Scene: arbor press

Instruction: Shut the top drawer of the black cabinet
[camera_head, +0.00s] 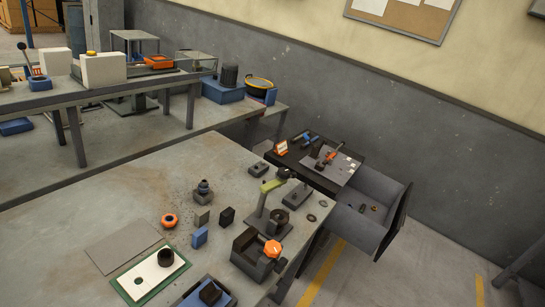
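The black cabinet (350,157) stands against the grey wall, right of centre, beyond the corner of the near bench. Its lower part is mostly hidden by the bench. A grey drawer (378,188) is pulled far out of the cabinet towards the lower right; it appears to be the top one. Its dark front panel (395,222) faces right, and several small things (374,208) lie inside. No handle can be made out. My gripper is not in view.
The near workbench (130,195) carries a small press (268,200), an orange-knobbed vise (258,254) and several blocks. A grey board (340,168) with tools lies on the cabinet. Open floor (440,270) with yellow lines lies right of the drawer.

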